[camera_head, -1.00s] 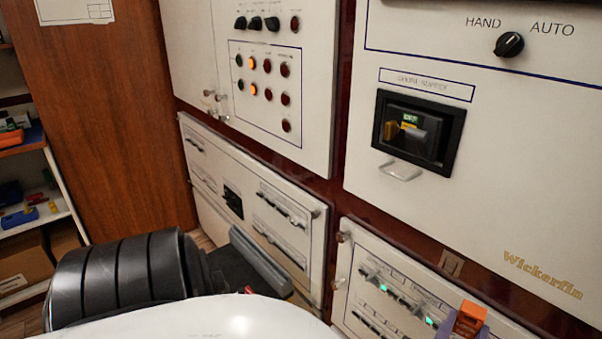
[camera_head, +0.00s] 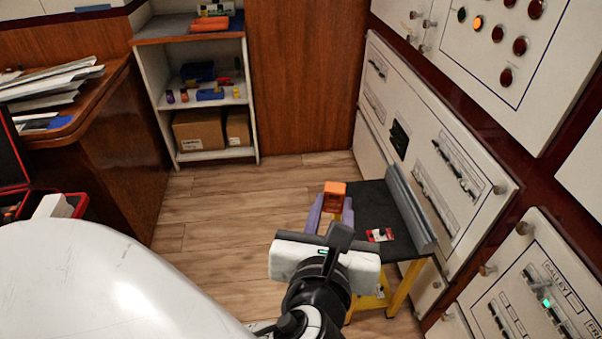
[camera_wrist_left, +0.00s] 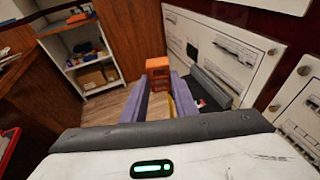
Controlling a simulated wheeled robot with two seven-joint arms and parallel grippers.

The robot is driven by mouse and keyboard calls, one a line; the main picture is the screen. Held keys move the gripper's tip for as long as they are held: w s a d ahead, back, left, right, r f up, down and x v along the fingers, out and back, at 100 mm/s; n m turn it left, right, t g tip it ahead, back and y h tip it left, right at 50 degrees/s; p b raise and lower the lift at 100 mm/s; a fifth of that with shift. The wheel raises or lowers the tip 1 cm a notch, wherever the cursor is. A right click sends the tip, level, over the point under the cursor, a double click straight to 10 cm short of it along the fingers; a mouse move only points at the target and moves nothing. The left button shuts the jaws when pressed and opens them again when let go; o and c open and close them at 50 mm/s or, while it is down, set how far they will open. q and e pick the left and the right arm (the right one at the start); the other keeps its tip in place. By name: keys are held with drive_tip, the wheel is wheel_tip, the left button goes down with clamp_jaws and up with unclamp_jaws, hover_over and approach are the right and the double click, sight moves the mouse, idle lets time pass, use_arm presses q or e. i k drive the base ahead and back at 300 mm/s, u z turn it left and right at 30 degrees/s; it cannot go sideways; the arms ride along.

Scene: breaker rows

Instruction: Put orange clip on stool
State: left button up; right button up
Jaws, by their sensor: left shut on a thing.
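The orange clip (camera_head: 334,189) is held at the tips of my left gripper (camera_head: 329,205), whose purple fingers are shut on it. In the head view it shows just left of the stool's dark top; I cannot tell its height above the top. The orange clip also shows in the left wrist view (camera_wrist_left: 157,76), between the purple fingertips (camera_wrist_left: 158,88). The stool (camera_head: 372,205) has a black top and yellow legs, and stands against the white panels. My right gripper is not in view.
A red and white tag (camera_head: 380,235) lies on the stool top. A grey rail (camera_head: 410,208) runs along its panel side. White breaker panels (camera_head: 430,150) stand at right. A shelf (camera_head: 205,155) with boxes is at the back. The wooden floor (camera_head: 225,205) left of the stool is clear.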

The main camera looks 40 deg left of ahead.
sight(360, 198)
drive_tip(key=u, duration=0.4)
drive_tip(key=i, duration=1)
